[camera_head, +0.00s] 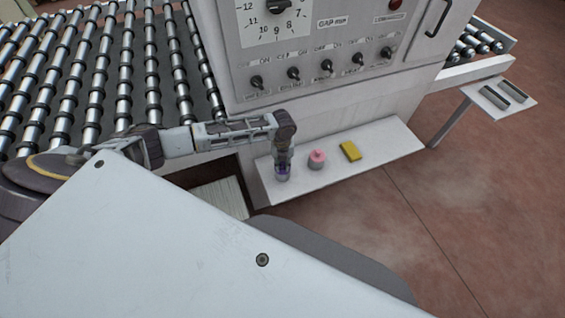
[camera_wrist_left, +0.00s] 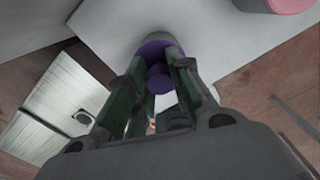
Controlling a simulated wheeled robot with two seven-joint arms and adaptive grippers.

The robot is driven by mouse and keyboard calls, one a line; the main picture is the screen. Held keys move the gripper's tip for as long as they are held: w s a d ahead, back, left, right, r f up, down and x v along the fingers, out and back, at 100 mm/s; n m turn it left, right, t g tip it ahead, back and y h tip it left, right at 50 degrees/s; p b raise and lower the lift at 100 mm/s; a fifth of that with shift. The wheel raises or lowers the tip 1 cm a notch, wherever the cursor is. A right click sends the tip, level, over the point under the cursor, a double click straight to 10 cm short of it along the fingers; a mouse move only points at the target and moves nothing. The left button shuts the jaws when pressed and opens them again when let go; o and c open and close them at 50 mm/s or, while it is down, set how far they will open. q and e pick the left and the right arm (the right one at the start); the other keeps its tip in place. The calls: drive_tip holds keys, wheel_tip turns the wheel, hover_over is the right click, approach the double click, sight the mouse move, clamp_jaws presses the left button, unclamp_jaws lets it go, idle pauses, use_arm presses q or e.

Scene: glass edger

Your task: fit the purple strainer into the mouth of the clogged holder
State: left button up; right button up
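The purple strainer (camera_head: 283,171) is at the tip of my left gripper (camera_head: 283,163), over the left part of the white shelf. In the left wrist view, the strainer (camera_wrist_left: 158,78) shows a round knob between the two fingers of the left gripper (camera_wrist_left: 160,72), which look closed against its sides. Its wider purple disc lies beyond the fingertips. A grey holder (camera_wrist_left: 172,39) shows as a rim behind the disc; it is mostly hidden. I cannot tell whether the strainer is seated in its mouth or just above it. My right gripper is not in view.
On the white shelf (camera_head: 385,158), a pink-topped jar (camera_head: 317,158) and a yellow block (camera_head: 350,151) stand to the right of the gripper. The machine's control panel (camera_head: 310,50) rises behind. A roller conveyor (camera_head: 95,75) lies left. The shelf's right end is clear.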

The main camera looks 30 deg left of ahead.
use_arm(q)
drive_tip(key=o, duration=0.5)
drive_tip(key=shift+o, duration=0.2)
wheel_tip(320, 180, up, 12)
idle(0.6)
idle(1.0)
